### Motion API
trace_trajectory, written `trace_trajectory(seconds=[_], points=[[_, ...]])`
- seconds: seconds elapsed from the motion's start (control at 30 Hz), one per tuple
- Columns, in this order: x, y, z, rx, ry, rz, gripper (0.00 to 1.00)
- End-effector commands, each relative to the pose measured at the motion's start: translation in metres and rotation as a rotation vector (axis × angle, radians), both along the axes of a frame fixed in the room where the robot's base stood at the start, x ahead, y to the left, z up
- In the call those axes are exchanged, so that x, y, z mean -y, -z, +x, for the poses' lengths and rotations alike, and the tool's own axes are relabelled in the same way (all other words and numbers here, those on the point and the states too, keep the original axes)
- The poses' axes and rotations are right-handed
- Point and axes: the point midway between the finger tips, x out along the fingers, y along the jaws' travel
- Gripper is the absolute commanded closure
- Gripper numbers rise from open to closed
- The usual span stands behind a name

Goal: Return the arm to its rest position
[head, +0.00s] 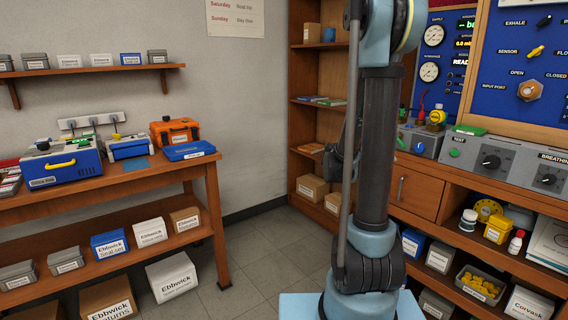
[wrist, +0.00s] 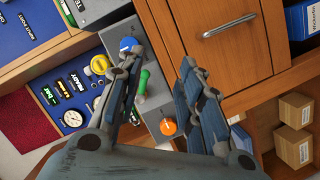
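My arm (head: 375,150) stands upright in the middle of the head view, its blue-grey base at the bottom edge and its upper part cut off by the top edge. I cannot make out my gripper for certain in the head view. In the wrist view my gripper (wrist: 161,60) shows two blue-grey fingers spread apart with nothing held between them. Beyond the fingers is a grey regulator box with a blue knob (wrist: 128,44), a green part (wrist: 143,82) and an orange knob (wrist: 168,127). The fingers appear apart from the wooden drawer front (wrist: 215,60).
The right bench carries grey boxes (head: 500,160) under a blue gauge panel (head: 525,60), with shelves of parts below. The left wooden bench (head: 110,185) holds a blue device (head: 62,165) and an orange case (head: 174,132). Open tiled floor (head: 250,255) lies between left bench and arm.

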Motion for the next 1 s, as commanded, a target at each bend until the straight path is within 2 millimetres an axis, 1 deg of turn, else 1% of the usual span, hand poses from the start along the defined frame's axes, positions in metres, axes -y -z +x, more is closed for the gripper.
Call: trace_trajectory(seconds=[0.03,0.27,0.47,0.77,1.0], points=[[-0.001,0.002,-0.01,-0.017,0.003,0.036,0.66],[-0.011,0.017,-0.051,-0.101,0.005,0.202,0.66],[-0.027,0.033,-0.088,-0.172,-0.007,0.348,0.66],[-0.062,0.06,-0.145,-0.278,-0.047,0.568,0.66],[-0.098,0.081,-0.191,-0.355,-0.098,0.744,0.66]])
